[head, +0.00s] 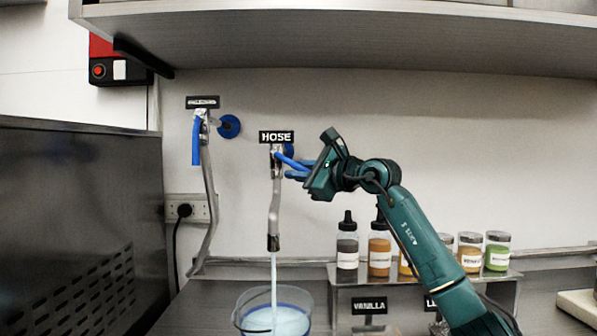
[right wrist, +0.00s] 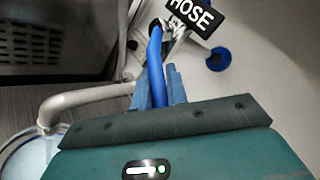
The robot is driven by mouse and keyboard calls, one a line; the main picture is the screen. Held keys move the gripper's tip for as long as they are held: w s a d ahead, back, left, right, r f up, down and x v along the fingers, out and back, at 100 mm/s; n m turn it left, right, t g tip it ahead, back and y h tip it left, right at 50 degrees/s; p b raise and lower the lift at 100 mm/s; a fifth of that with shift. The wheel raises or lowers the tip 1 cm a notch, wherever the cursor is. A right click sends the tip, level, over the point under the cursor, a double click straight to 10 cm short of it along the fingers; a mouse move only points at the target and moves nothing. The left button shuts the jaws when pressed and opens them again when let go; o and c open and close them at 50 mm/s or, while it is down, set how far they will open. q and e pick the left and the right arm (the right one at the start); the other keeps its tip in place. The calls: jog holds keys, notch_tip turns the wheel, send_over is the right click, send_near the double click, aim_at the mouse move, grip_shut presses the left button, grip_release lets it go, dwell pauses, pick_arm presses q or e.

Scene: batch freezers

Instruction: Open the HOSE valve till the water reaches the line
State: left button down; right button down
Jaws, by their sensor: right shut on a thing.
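The HOSE valve (head: 277,150) is on the back wall under a black HOSE sign (head: 276,137). Its blue lever (head: 289,161) points right and slightly down. My right gripper (head: 297,170) is shut on the lever's outer part; in the right wrist view the lever (right wrist: 155,58) runs between my blue fingers (right wrist: 159,92). A grey hose (head: 274,207) hangs from the valve, and a stream of water (head: 274,275) falls from it into a clear bucket (head: 237,311). Water (head: 289,322) stands in the bucket near a blue line; the exact gap is unclear. My left gripper is out of view.
A second valve with a hanging blue lever (head: 196,142) is to the left. Several bottles and jars (head: 380,252) stand on a small metal shelf (head: 335,276) at right. A large shelf (head: 330,40) overhangs above. A metal machine (head: 80,220) stands left.

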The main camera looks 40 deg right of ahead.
dwell(0.3)
